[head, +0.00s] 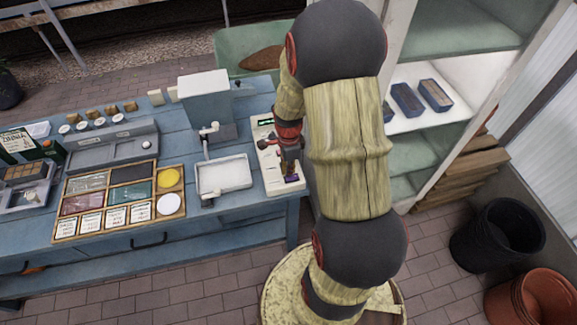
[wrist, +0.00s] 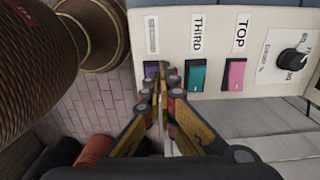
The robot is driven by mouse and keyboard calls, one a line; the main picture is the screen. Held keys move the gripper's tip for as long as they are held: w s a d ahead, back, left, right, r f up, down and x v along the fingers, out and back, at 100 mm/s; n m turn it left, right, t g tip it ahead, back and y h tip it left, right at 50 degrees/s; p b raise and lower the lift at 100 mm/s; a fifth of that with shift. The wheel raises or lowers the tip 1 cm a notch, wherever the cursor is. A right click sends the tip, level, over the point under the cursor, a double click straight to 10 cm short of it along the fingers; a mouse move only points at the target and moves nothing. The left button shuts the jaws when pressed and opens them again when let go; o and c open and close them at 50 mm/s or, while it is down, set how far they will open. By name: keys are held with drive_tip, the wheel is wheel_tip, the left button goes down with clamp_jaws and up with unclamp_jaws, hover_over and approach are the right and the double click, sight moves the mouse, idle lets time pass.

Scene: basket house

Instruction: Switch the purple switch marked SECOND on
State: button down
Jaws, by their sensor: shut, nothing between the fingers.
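The purple switch (wrist: 151,71) is at the left end of a white panel (wrist: 175,15) in the wrist view, partly hidden by my fingertips. The label above it is too faint to read. My gripper (wrist: 162,78) is shut and empty, its tips at the lower right of the purple switch, between it and the teal switch. I cannot tell whether they touch it. In the head view the panel (head: 266,153) lies on the blue bench's right end, with the purple switch (head: 291,178) just below my gripper (head: 290,165). The switch's position is unclear.
A teal switch (wrist: 197,76) marked THIRD, a pink switch (wrist: 235,75) marked TOP and a black knob (wrist: 291,60) sit in a row on the panel. A white scale (head: 222,175) stands left of the panel. A shelf (head: 425,120) is to the right.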

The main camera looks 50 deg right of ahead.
idle(0.3)
drive_tip(key=shift+w+a+f+p, duration=0.1)
drive_tip(key=shift+a+f+p, duration=0.2)
drive_tip(key=shift+f, duration=0.2)
drive_tip(key=shift+a+f, duration=0.15)
drive_tip(key=shift+f, duration=0.1)
drive_tip(key=shift+s, duration=0.3)
drive_tip(key=shift+s+d, duration=0.3)
drive_tip(key=shift+d, duration=0.35)
drive_tip(key=shift+r, duration=0.1)
